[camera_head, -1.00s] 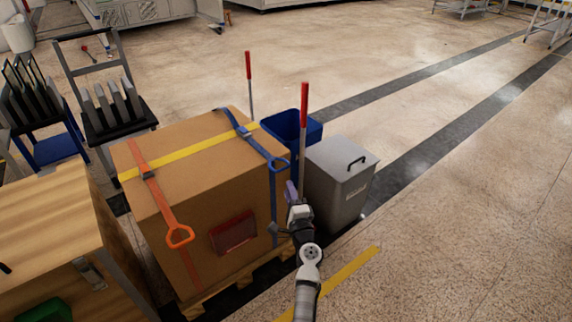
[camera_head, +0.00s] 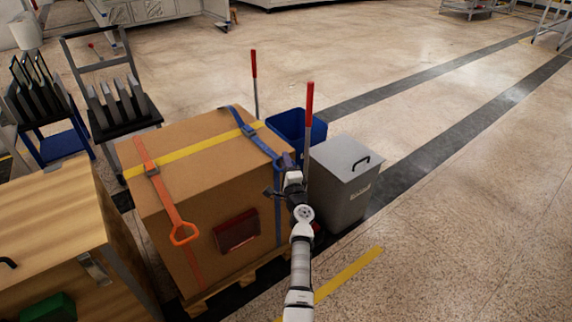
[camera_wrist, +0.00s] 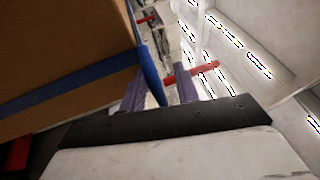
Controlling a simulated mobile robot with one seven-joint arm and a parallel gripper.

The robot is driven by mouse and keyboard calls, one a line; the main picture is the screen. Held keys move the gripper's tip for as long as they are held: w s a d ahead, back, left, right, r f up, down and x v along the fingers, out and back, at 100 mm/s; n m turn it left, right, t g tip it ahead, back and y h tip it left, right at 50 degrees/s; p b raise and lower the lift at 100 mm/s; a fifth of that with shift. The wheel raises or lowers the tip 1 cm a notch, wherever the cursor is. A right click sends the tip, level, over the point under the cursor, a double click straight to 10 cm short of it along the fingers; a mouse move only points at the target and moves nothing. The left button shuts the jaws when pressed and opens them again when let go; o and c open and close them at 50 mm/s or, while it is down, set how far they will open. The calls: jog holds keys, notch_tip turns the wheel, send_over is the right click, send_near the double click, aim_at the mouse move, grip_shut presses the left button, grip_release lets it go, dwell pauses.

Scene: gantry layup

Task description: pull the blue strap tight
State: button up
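The blue strap (camera_head: 245,128) runs over the top of a large cardboard box (camera_head: 200,150), through a buckle, and down its right front side. Its end handle is mostly hidden behind my gripper (camera_head: 286,162) in the head view. In the wrist view a blue part of the strap end (camera_wrist: 151,76) stands between the two purple fingers of my gripper (camera_wrist: 160,88), closer to the left one. The fingers are apart, with a gap on the right side. The strap also crosses the box face in the wrist view.
An orange strap (camera_head: 165,195) with a loop handle and a yellow band (camera_head: 195,148) are also on the box. A grey bin (camera_head: 345,185), a blue bin (camera_head: 312,130) and red-topped posts (camera_head: 309,98) stand close on the right. A wooden cabinet (camera_head: 50,220) is at left.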

jog(key=shift+c, duration=0.4)
grip_shut()
jog(key=s+d+p, duration=0.1)
jog(key=s+d, duration=0.4)
jog(key=s, duration=0.1)
jog(key=shift+s, duration=0.3)
jog(key=shift+f, duration=0.1)
jog(key=shift+o, duration=0.4)
grip_release()
jog(key=shift+s, duration=0.1)
